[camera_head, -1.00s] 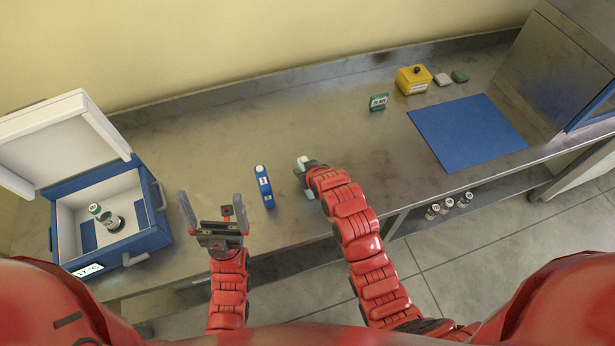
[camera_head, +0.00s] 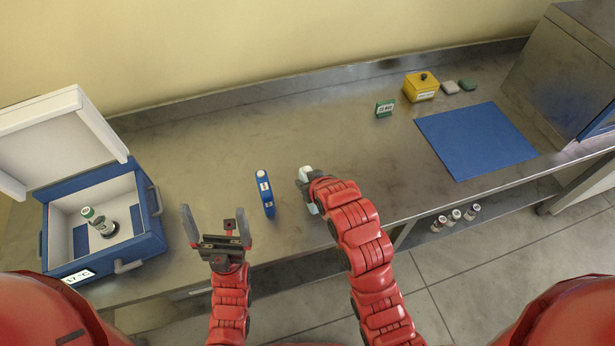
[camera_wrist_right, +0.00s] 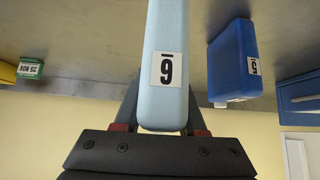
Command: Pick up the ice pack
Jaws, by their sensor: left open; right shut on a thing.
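A light-blue pack (camera_wrist_right: 165,35) with a black-and-white number label fills the middle of the right wrist view. My right gripper (camera_wrist_right: 163,118) is shut on it, with a finger on each side. In the head view only a small pale part of this pack (camera_head: 306,174) shows at the tip of my right gripper (camera_head: 309,190), near the bench's front. A darker blue pack (camera_head: 265,192) with white labels stands to its left; it also shows in the right wrist view (camera_wrist_right: 230,62). My left gripper (camera_head: 217,228) is open and empty, left of the darker pack.
An open blue-and-white cool box (camera_head: 150,222) with a green-capped vial (camera_head: 97,219) inside is at the left. A green date sign (camera_head: 385,108), yellow box (camera_head: 421,88) and blue mat (camera_head: 470,140) are at the right. The bench's middle back is clear.

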